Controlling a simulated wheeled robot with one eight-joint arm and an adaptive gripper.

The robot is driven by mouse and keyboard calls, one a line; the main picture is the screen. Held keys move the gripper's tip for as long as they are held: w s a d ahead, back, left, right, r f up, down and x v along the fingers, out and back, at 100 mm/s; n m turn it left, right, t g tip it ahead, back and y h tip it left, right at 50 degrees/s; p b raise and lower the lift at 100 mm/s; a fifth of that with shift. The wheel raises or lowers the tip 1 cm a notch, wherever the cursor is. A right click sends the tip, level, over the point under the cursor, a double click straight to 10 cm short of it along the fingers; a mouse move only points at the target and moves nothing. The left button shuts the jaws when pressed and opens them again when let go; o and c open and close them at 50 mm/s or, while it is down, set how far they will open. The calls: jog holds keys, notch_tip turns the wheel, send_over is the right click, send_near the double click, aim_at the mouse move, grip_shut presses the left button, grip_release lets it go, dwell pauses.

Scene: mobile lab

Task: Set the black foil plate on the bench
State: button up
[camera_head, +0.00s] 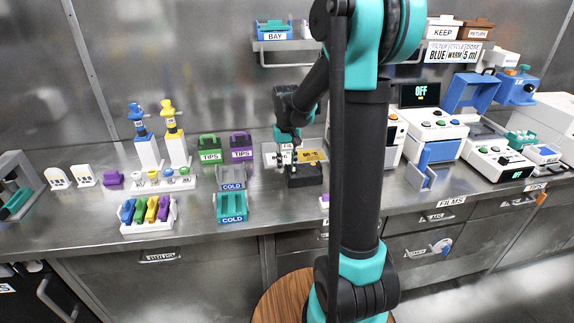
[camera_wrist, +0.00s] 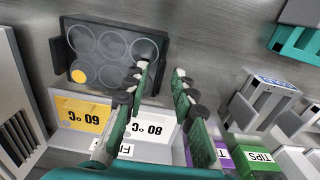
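The black foil plate (camera_wrist: 113,68) is a dark block with several round wells, one of them yellow. It has an upright black tab on each side. In the head view it is the low black block (camera_head: 305,176) at the bench, in front of the yellow-labelled station; it appears to sit flat on the steel bench. My gripper (camera_wrist: 162,70) reaches down at the plate's right side in the wrist view, one finger on either side of the tab there. A gap shows between the fingertips, so it looks open. In the head view my gripper (camera_head: 289,155) is at the plate's left end; its fingertips are unclear.
Two stations labelled 60 °C (camera_wrist: 82,115) in yellow and 80 °C (camera_wrist: 148,130) in white adjoin the plate. The bench front (camera_head: 285,215) is clear.

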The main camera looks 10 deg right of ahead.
jog(key=shift+r, duration=0.1)
notch_tip(320, 180, up, 12)
dwell(0.5)
dwell(1.5)
